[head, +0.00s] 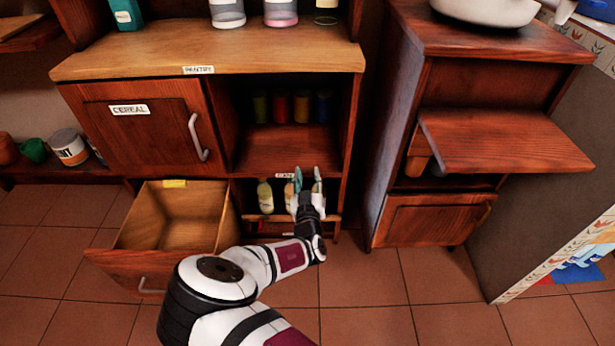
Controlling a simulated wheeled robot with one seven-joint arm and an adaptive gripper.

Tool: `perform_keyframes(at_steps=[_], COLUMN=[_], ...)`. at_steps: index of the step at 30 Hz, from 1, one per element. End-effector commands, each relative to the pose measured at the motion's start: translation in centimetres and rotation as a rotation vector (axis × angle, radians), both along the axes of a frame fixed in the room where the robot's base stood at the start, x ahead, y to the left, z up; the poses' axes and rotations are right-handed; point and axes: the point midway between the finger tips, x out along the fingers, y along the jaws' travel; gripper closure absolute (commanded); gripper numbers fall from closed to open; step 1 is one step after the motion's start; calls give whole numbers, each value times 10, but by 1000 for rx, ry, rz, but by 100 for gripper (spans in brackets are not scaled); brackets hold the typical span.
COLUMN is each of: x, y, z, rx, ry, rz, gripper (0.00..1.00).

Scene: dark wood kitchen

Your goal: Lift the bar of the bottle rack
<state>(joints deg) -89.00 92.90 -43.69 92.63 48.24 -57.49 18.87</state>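The bottle rack (236,200) is the low compartment at the bottom of the cabinet. A pale bottle (265,197) stands in it, with another partly hidden behind my gripper. A thin wooden bar (262,217) runs across the front of the rack, low down. My arm reaches in from below. My gripper (308,179) is in front of the right half of the rack with its fingers pointing up and away, spread apart. I see nothing between the fingertips. The gripper and wrist hide part of the bar, and I cannot tell whether they touch it.
An open, empty drawer (172,222) juts out left of the rack, close to my arm. Above the rack is an open shelf (285,150) with several coloured jars. A flap (505,140) sticks out from the right cabinet. Tiled floor (365,290) is clear to the right.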

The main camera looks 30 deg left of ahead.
Motion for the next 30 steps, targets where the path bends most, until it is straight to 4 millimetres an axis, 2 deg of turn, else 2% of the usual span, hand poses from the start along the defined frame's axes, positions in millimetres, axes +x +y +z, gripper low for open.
perform_keyframes(at_steps=[15, 26, 30], x=[-58, -63, -53], y=[-35, -38, -47], z=[0, 0, -7], rx=[0, 1, -1], ry=[1, 1, 27], rz=[-1, 0, -35], gripper=[67, 67, 99])
